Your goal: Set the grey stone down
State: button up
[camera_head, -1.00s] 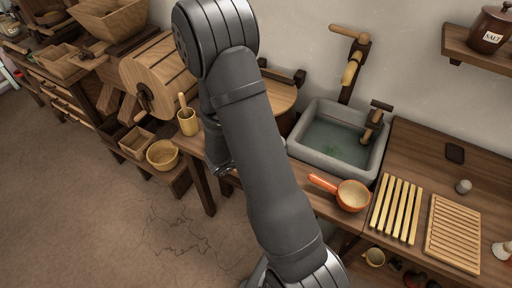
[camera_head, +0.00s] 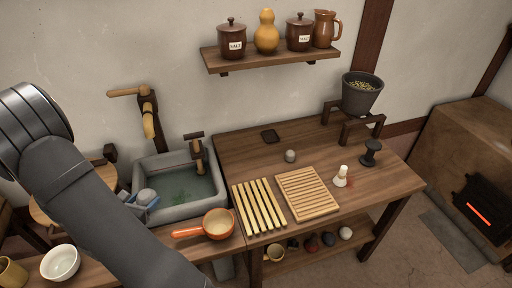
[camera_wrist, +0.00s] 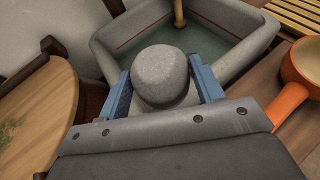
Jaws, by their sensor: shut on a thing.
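My gripper (camera_head: 144,200) is shut on a grey stone (camera_head: 148,194), with a blue finger on each side of it. In the wrist view the stone (camera_wrist: 162,76) is a rounded, speckled lump between the fingers (camera_wrist: 163,88), with a wider lower part. My gripper is at the near left of the stone sink (camera_head: 172,211), which holds greenish water. I cannot tell how high the stone is or whether it touches anything. A small grey object (camera_head: 290,156) stands on the wooden table (camera_head: 240,150).
An orange-handled pan (camera_head: 218,224) is right of the sink. A white bowl (camera_head: 61,263) stands left. The table's back left is mostly clear.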

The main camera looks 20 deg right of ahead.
jog(key=w+d+m+g+h, duration=0.1)
jog(key=w+d+m+h, duration=0.1)
jog(key=w+d, duration=0.9)
jog(key=w+d+m+g+h, duration=0.1)
jog(key=w+d, duration=0.4)
jog(key=d, duration=1.1)
jog(key=s+d+m+g, duration=0.1)
jog(key=d, duration=0.9)
jog(key=s+d+m+h, duration=0.1)
jog(key=d, duration=0.9)
jog(key=s+d+g+h, duration=0.1)
jog(key=d, duration=0.9)
jog(key=shift+s+r+m+g, duration=0.15)
jog(key=shift+r+m+g, duration=0.15)
jog(key=shift+m, duration=0.1)
jog(key=s+d+m+g+h, duration=0.1)
jog(key=s+d, duration=0.5)
jog(key=d, duration=0.4)
jog(key=s+d+m+g, duration=0.1)
jog(key=s+d, duration=0.5)
jog(key=d, duration=0.4)
send_over(326, 155)
notch_tip(326, 155, down, 6)
jog(key=shift+s+f, duration=0.1)
jog(key=shift+f, duration=0.1)
jog(key=shift+a+f, duration=0.1)
jog(key=shift+f, duration=1.85)
jog(key=shift+f, duration=0.15)
